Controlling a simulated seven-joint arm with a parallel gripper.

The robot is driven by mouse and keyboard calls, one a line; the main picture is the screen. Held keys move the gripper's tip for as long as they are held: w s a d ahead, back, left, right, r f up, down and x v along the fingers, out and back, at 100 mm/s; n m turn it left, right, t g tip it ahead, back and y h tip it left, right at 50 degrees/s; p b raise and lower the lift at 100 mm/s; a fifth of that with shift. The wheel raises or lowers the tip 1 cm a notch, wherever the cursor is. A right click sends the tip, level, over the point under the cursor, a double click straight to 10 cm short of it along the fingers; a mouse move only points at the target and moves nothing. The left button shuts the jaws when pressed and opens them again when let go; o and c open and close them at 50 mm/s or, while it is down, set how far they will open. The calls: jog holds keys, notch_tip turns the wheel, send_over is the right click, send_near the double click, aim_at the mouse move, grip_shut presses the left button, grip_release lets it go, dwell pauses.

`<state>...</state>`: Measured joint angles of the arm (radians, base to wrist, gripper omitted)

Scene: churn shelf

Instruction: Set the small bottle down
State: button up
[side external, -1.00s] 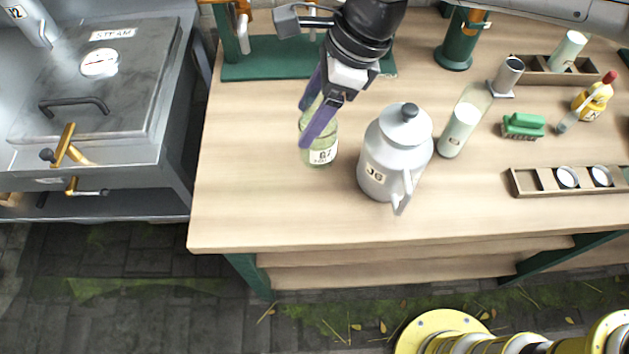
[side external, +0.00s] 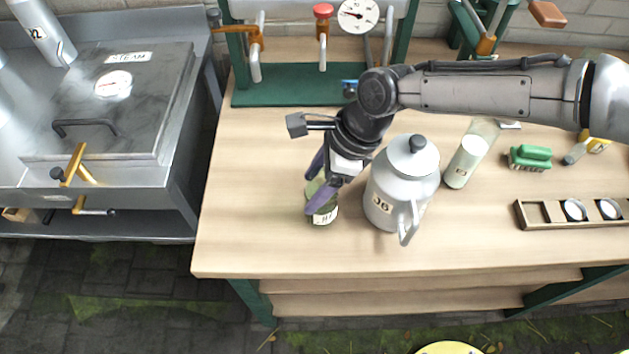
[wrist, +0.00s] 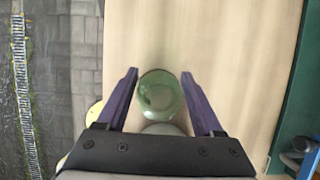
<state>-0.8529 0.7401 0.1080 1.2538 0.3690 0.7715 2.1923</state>
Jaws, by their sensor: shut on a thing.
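The small bottle (side external: 325,216) is pale green glass with a white label. It is upright at the left part of the wooden bench (side external: 250,225), at or just above its top; I cannot tell whether its base touches. My gripper (side external: 318,184) is shut on it, with purple fingers on either side. In the wrist view the round green bottle (wrist: 162,96) sits between the two fingers of my gripper (wrist: 159,75). Part of the bottle is hidden behind the fingers in the side view.
A grey lidded jug (side external: 392,190) stands close to the right of the bottle. A tall bottle of milk (side external: 463,165), a green brush (side external: 530,156) and a slotted wooden rack (side external: 535,213) are further right. The bench is clear to the left and front of the bottle.

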jog(key=o, duration=1.5)
jog(key=shift+f, duration=0.15)
jog(key=shift+d+r, duration=0.1)
jog(key=shift+r, duration=0.4)
jog(key=v, duration=1.1)
jog(key=shift+d+r, duration=0.15)
